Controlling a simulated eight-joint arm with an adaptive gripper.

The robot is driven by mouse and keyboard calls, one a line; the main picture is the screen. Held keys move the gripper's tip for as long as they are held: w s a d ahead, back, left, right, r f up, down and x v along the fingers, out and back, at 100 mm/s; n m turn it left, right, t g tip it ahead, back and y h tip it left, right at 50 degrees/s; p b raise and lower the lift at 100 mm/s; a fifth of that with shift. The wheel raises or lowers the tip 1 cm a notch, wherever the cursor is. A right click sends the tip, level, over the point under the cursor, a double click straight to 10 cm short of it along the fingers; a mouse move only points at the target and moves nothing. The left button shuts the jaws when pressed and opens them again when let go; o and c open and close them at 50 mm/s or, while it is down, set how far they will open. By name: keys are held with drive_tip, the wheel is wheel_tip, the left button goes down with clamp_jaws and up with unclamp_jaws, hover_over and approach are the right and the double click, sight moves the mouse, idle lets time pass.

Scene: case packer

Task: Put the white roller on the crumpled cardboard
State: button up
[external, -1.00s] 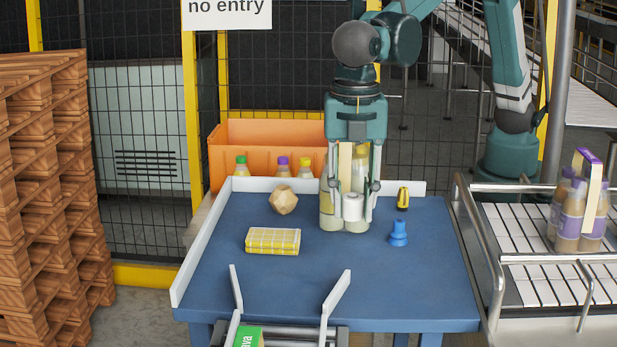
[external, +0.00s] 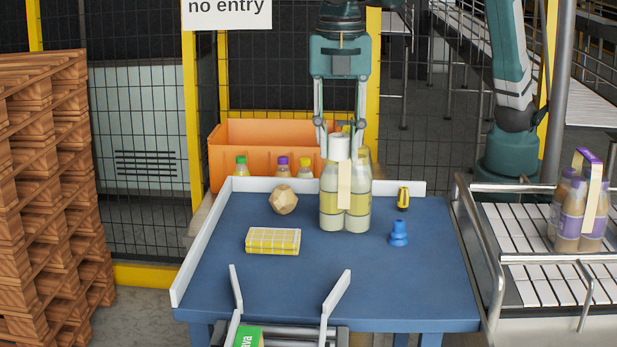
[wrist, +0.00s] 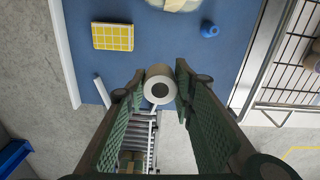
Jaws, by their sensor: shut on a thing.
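The white roller (external: 340,147) is held between the fingertips of my gripper (external: 340,135), level with the tops of the bottles in the external view. In the wrist view, the roller (wrist: 160,90) shows its round white end with a dark core between the two fingers (wrist: 158,88). The crumpled cardboard (external: 284,199) is a tan, faceted lump on the blue table, left of the bottles. It is lower than my gripper and to its left. It does not show in the wrist view.
A pack of bottles (external: 332,207) with a tan strip stands just below the roller. A yellow checked cloth (external: 272,241), a blue piece (external: 398,234) and a small yellow-black item (external: 403,198) lie on the table (external: 350,270). An orange crate (external: 235,152) stands behind.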

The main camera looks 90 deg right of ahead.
drive_tip(key=w+d+p, duration=0.1)
drive_tip(key=w+d, duration=0.5)
drive_tip(key=d, duration=0.4)
drive_tip(key=w+d+p, duration=0.2)
drive_tip(key=w+d, duration=0.5)
drive_tip(key=d, duration=0.3)
hover_over(283, 187)
wheel_tip(283, 187, down, 4)
drive_tip(key=shift+a+f+m, duration=0.1)
drive_tip(key=shift+f+m, duration=0.3)
drive_tip(key=shift+f, duration=0.1)
drive_tip(key=shift+f, duration=0.1)
drive_tip(key=shift+f, duration=2.85)
drive_tip(key=shift+f+p, duration=0.3)
drive_tip(key=shift+f, duration=1.75)
drive_tip(key=shift+f, duration=0.2)
